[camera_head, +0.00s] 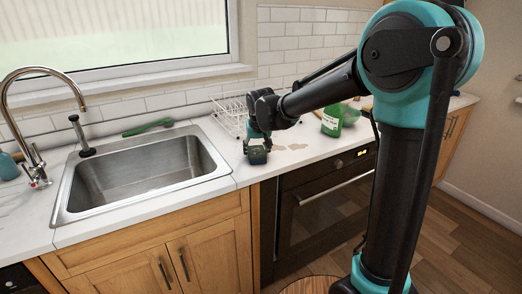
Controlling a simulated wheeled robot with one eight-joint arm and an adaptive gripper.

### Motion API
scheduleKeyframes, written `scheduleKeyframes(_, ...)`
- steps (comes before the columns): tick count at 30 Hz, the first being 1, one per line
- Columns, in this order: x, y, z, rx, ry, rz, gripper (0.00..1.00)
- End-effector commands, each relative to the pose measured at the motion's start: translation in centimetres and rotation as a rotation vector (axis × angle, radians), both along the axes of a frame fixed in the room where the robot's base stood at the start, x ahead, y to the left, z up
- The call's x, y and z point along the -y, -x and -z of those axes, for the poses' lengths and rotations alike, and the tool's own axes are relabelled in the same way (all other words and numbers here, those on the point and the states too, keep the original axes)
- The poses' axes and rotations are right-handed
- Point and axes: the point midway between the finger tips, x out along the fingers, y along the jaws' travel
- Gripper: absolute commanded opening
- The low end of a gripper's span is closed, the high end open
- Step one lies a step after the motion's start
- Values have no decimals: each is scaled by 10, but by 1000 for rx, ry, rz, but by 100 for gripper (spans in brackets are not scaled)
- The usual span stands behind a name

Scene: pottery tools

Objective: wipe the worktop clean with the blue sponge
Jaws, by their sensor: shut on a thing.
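My gripper (258,138) is over the white worktop (226,130), just right of the sink. It points down and is shut on the blue sponge (257,156), a small dark blue block low at the worktop. I cannot tell whether the sponge touches the surface. Tan stain patches (297,147) lie on the worktop just right of the sponge. My arm comes in from the right and hides part of the worktop behind it.
A steel sink (140,172) with a tall tap (40,85) is at the left. A white dish rack (232,113) stands behind my gripper. A green brush (148,127) lies behind the sink. An oven (325,200) is below.

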Motion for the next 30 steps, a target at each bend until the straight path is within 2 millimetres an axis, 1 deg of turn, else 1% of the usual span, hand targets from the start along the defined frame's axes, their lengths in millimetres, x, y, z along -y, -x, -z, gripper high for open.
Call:
scheduleKeyframes(1, -4, 3, 0, -1, 0, -2, 46)
scheduleKeyframes(4, -6, 5, 0, -1, 0, -1, 46)
scheduleKeyframes(17, -5, 5, 0, 0, 0, 0, 45)
scheduleKeyframes(30, 23, -14, 0, 0, 1, 3, 46)
